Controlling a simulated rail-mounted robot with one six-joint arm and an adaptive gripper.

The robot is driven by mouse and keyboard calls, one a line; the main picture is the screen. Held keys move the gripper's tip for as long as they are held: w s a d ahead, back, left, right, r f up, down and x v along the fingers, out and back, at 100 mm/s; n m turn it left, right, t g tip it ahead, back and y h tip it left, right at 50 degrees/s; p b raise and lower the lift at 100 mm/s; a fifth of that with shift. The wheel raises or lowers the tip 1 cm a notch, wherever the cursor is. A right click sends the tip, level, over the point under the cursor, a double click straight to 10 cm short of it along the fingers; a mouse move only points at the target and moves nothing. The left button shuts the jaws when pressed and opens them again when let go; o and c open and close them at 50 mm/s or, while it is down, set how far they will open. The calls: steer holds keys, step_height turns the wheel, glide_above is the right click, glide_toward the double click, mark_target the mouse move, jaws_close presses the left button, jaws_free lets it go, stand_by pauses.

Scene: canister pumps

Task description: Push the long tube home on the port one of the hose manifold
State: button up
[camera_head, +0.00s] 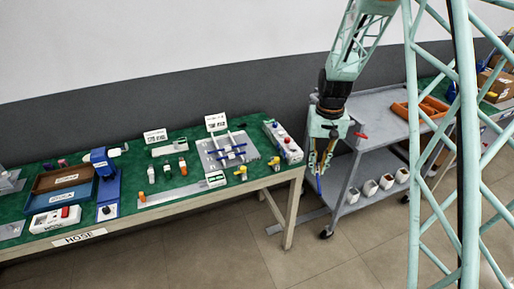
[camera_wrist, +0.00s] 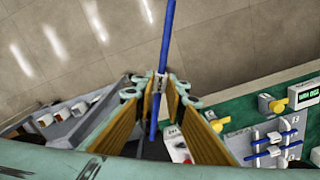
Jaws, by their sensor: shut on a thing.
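My gripper (camera_head: 319,168) hangs beyond the right end of the green bench, in front of the grey cart. It is shut on a long blue tube (camera_wrist: 167,35), which crosses between the fingertips in the wrist view (camera_wrist: 164,84). The tube's lower end shows below the fingers in the head view (camera_head: 320,185). A small white piece sits on the tube at the fingertips. I cannot tell for certain which fixture is the hose manifold. A long white block with coloured round parts (camera_head: 283,142) lies at the bench's right end. The tube is apart from it.
A grey plate with white bars and blue pieces (camera_head: 212,158) lies left of the block, with yellow fittings (camera_head: 274,162) nearby. The grey cart (camera_head: 375,130) holds an orange tray (camera_head: 425,108) and several white containers below. Open floor lies in front.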

steer(key=w+a+m+p, duration=0.1)
steer(key=w+a+m, duration=0.4)
steer(key=a, duration=0.6)
steer(key=w+a+m+p, duration=0.2)
steer(key=w+a+m, duration=0.4)
steer(key=a, duration=0.6)
steer(key=shift+a+f+m, duration=0.15)
steer(key=shift+f+m, duration=0.15)
steer(key=shift+m, duration=0.5)
steer(key=shift+f, duration=0.25)
steer(key=shift+f+b, duration=1.2)
steer(key=shift+f, duration=1.95)
steer(key=shift+f, duration=0.1)
steer(key=shift+w+d, duration=0.25)
steer(key=shift+d, duration=0.25)
steer(key=shift+w+d, duration=0.2)
steer(key=shift+d, duration=0.25)
stand_by(0.5)
